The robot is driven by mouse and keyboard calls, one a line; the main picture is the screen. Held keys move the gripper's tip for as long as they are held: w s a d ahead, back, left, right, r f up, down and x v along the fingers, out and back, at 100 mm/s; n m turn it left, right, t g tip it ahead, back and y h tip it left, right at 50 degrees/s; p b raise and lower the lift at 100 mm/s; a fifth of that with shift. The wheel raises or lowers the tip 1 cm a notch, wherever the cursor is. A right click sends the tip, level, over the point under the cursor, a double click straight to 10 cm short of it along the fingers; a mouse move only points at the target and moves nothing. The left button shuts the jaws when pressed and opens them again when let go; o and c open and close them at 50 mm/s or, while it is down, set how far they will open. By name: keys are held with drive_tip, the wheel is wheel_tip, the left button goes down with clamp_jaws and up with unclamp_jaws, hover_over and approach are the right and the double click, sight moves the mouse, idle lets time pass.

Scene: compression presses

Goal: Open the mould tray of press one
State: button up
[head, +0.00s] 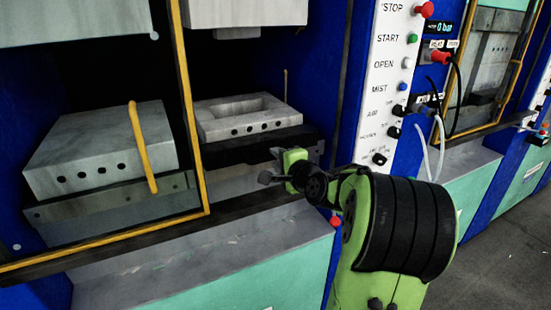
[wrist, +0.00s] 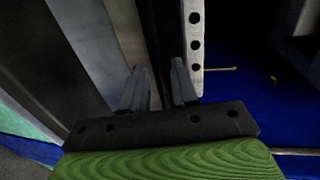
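A grey mould tray (head: 222,127) with a hollow in its top and a row of holes in its front sits on a dark plate inside the open-fronted press bay. My gripper (head: 271,166) is in front of that plate, low and to the right. In the wrist view my gripper (wrist: 157,67) has its two fingers apart with nothing seen between them. A pale holed block face (wrist: 195,42) is just beyond and right of the fingers. A thin yellow rod (head: 286,85) stands behind the tray's right end. I cannot read which press is number one.
Left, a yellow-edged frame (head: 190,120) with a yellow bar handle (head: 143,150) stands before another grey block (head: 95,150). A grey upper block (head: 245,12) hangs above the tray. A white control panel (head: 392,80) stands to the right. Grey floor (head: 490,245) is free at lower right.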

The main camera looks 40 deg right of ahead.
drive_tip(key=shift+x, duration=1.05)
drive_tip(key=shift+s, duration=0.1)
clamp_jaws()
drive_tip(key=shift+f, duration=0.15)
